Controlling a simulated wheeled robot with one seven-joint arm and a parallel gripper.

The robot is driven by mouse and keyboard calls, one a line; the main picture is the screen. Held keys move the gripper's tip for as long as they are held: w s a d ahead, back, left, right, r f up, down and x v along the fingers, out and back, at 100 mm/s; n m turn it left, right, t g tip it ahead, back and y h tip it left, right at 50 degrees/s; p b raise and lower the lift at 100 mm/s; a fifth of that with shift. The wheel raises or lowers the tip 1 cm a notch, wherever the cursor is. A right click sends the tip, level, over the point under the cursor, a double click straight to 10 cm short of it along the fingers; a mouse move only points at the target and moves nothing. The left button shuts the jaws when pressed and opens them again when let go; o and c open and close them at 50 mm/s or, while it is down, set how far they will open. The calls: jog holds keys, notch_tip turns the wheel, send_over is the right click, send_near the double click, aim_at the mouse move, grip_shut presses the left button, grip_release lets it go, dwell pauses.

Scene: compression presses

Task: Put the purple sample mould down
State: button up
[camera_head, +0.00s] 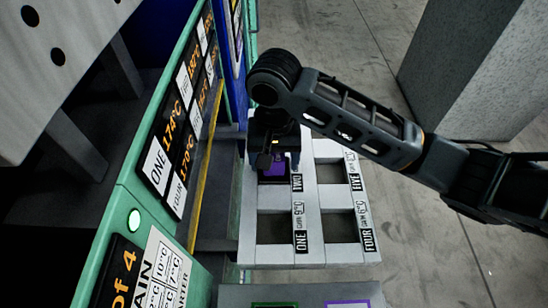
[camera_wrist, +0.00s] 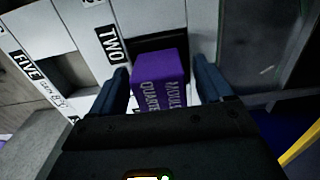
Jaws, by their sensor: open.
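The purple sample mould (camera_head: 277,166) sits at the slot labelled TWO of the white rack (camera_head: 284,254) in the head view. In the wrist view the mould (camera_wrist: 160,68) stands between my gripper's two blue-grey fingers, with lettering on its near face. My gripper (camera_wrist: 164,88) is open, with a finger on each side of the mould and a visible gap at the right finger. In the head view my gripper (camera_head: 274,150) is over slot TWO and hides part of it. How deep the mould sits in the slot cannot be told.
Slots ONE (camera_head: 275,229), FOUR (camera_head: 341,228) and FIVE (camera_head: 330,173) look empty. A green-framed press panel (camera_head: 165,140) with temperature displays stands close on the left. A grey surface with green and purple outlined squares (camera_head: 300,294) lies at the front. A grey block (camera_head: 470,70) stands back right.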

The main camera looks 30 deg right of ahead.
notch_tip(320, 180, up, 12)
jog(key=shift+r+p, duration=0.1)
jog(key=shift+p, duration=1.1)
